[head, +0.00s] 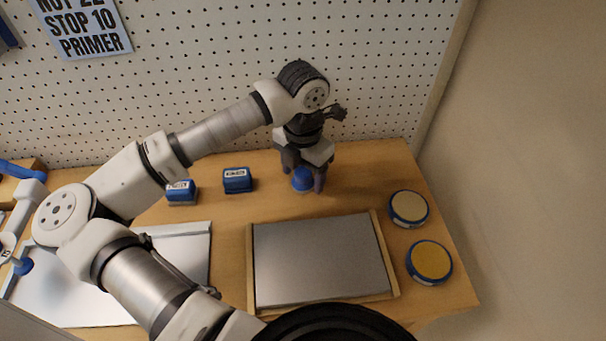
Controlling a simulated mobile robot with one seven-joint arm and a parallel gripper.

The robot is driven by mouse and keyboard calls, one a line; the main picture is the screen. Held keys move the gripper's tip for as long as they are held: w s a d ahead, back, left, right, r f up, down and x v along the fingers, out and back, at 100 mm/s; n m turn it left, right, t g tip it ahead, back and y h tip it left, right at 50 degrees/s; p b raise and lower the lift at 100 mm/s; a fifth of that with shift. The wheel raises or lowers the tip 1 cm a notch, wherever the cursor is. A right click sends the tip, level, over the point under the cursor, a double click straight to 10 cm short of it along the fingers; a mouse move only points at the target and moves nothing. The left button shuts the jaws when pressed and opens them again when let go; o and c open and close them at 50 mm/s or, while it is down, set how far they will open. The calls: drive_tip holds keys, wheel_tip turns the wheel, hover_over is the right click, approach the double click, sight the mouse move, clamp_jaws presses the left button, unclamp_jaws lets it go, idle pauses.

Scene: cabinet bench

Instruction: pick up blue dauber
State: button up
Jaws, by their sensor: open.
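The blue dauber (302,180) stands on the wooden bench toward the back, behind the grey-topped board. Its rounded blue part shows between the fingers of my gripper (304,184). My gripper points down over it, with one dark finger on each side. The jaws are open. The right finger hides part of the dauber's side, and I cannot tell whether either finger touches it.
Two blue stampers (238,180) (181,192) stand left of my gripper. A grey board with wooden side rails (320,262) lies in front. Two round tins (408,208) (429,262) sit at the right edge. A pegboard (210,60) rises behind the bench (357,180).

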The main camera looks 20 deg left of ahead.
sight(303, 171)
drive_tip(key=c, duration=1)
wheel_tip(303, 171, up, 20)
drive_tip(key=b, duration=0.3)
